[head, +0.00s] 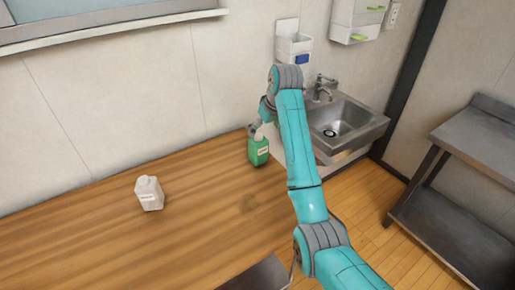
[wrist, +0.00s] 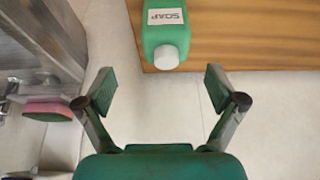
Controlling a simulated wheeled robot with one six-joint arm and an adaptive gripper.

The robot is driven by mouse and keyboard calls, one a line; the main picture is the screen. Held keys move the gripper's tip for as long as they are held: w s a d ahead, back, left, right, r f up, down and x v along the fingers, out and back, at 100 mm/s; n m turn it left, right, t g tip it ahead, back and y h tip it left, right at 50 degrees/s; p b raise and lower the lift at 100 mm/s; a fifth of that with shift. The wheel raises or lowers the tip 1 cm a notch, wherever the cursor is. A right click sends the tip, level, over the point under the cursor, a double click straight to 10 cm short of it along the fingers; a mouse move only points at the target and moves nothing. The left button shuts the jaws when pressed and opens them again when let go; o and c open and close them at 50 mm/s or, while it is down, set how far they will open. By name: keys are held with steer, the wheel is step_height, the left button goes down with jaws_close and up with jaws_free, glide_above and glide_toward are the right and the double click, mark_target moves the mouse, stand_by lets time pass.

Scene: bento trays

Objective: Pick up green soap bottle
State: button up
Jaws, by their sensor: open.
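The green soap bottle (head: 258,153) stands upright at the back right end of the wooden table, with a white cap and a pale label. In the wrist view the bottle (wrist: 165,35) is at the top centre, its cap toward my gripper (wrist: 161,86). My gripper is open and empty. The bottle is beyond the fingertips, roughly in line with the gap between them, and not between the fingers. In the head view my gripper is just above the bottle, partly hidden behind my arm, so its fingers are hard to make out.
A metal sink (head: 345,125) is right of the table, with a white wall dispenser (head: 292,45) above. A metal shelf unit (head: 480,150) stands at the right. The table's middle is clear.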

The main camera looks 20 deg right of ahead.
mark_target(258, 141)
steer(key=shift+x, duration=1.25)
steer(key=x, duration=0.3)
steer(key=shift+s+a+f, duration=0.15)
steer(key=shift+a+f, duration=0.2)
steer(key=shift+f, duration=0.1)
steer(key=shift+w+f, duration=0.25)
steer(key=shift+f, duration=0.3)
steer(key=c, duration=1.5)
step_height(258, 141, up, 10)
steer(key=shift+r, duration=0.1)
